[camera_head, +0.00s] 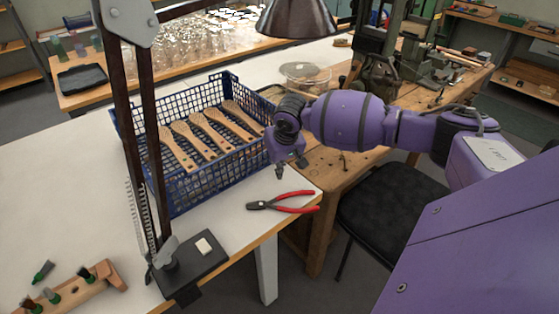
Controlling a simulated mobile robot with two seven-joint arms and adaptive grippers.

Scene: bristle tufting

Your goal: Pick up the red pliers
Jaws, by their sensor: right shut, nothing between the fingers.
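The red pliers (294,202) lie on the white table near its right front edge. Their dark jaws point left and their red handles are spread toward the right, close to the edge. My right gripper (280,174) is shut and empty. It points down, above and just behind the pliers, apart from them. My left gripper is not in view.
A blue crate (182,198) with several wooden brushes stands left of my right gripper. A lamp stand with a dark base (190,266) rises at the front. A wooden block (88,284) holds small brushes. A black chair (392,208) stands right of the table.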

